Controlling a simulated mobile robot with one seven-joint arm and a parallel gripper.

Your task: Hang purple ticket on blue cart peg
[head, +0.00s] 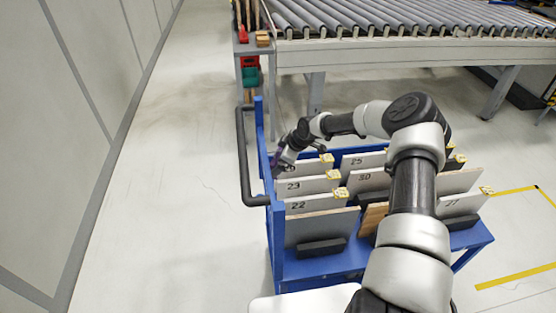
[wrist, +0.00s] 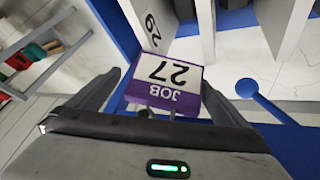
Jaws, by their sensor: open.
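The purple ticket (wrist: 165,80) shows in the wrist view as a white card reading JOB 27, upside down, with a purple band. It lies between the fingers of my gripper (wrist: 160,88), which are spread apart with a gap on each side. Whether it hangs on a peg is unclear; a small dark pin shows at its purple edge. A blue rod with a round end (wrist: 247,88) stands apart, right of the ticket. In the head view, my gripper (head: 280,166) is at the left side of the blue cart (head: 278,240), with a small purple patch beside it.
The cart holds several numbered panels, including 22 (head: 320,228) and 23 (head: 305,187), with yellow tags at their corners. A dark handle (head: 241,160) sticks out at its left. A roller conveyor (head: 400,22) stands behind. The floor at left is clear.

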